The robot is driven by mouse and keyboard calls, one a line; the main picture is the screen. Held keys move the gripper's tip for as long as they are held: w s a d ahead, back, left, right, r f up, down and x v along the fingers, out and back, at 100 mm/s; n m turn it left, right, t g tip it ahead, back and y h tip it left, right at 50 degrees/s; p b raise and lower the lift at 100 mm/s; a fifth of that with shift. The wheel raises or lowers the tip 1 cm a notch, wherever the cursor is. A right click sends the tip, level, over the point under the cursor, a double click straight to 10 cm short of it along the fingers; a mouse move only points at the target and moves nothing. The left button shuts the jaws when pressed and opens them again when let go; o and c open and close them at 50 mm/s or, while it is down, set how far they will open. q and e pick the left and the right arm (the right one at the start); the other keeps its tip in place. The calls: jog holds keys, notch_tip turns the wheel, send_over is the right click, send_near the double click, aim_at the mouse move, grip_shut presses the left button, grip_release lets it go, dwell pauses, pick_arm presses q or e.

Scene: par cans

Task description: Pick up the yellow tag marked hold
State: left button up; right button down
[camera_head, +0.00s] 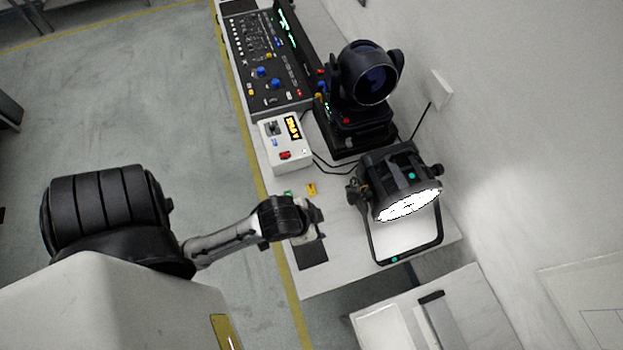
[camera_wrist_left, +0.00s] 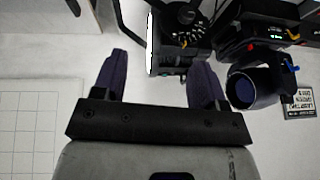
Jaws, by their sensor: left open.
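A small yellow tag (camera_head: 312,189) with a dark mark lies on the white table, beside a small green piece (camera_head: 288,194). Its lettering is too small to read. My left gripper (camera_head: 318,219) is just below the tag in the head view, above the table near a dark pad. In the left wrist view my left gripper (camera_wrist_left: 160,62) has its two dark fingers spread, with nothing held between them. I cannot make out the tag in that view. My right gripper is not in view.
A lit par can (camera_head: 408,190) on a stand is close to the right of the gripper. A white control box (camera_head: 286,143) with a yellow label, a moving-head light (camera_head: 367,75) and a console (camera_head: 262,62) stand farther up the table. Cables run between them.

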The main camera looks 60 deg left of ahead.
pick_arm(q)
jog(key=w+a+f+m+t+y+b, duration=0.25)
jog(key=w+a+f+b, duration=0.45)
jog(key=w+b, duration=0.45)
jog(key=w+a+f+m+t+y+b, duration=0.1)
jog(key=w+a+f+m+y+b, duration=0.15)
jog(key=w+a+f+b, duration=0.85)
jog(key=n+g+h+b, duration=0.5)
jog(key=n+g+b, duration=0.35)
jog(key=n, duration=1.45)
send_over(311, 189)
notch_tip(311, 189, down, 8)
jog(key=f, duration=0.2)
jog(key=f+b, duration=0.1)
jog(key=f, duration=0.5)
jog(key=shift+w+a+f, duration=0.1)
jog(key=shift+a+f, duration=0.15)
jog(key=shift+d+f+b, duration=0.2)
jog(key=shift+f+b, duration=0.9)
jog(key=shift+f, duration=1.6)
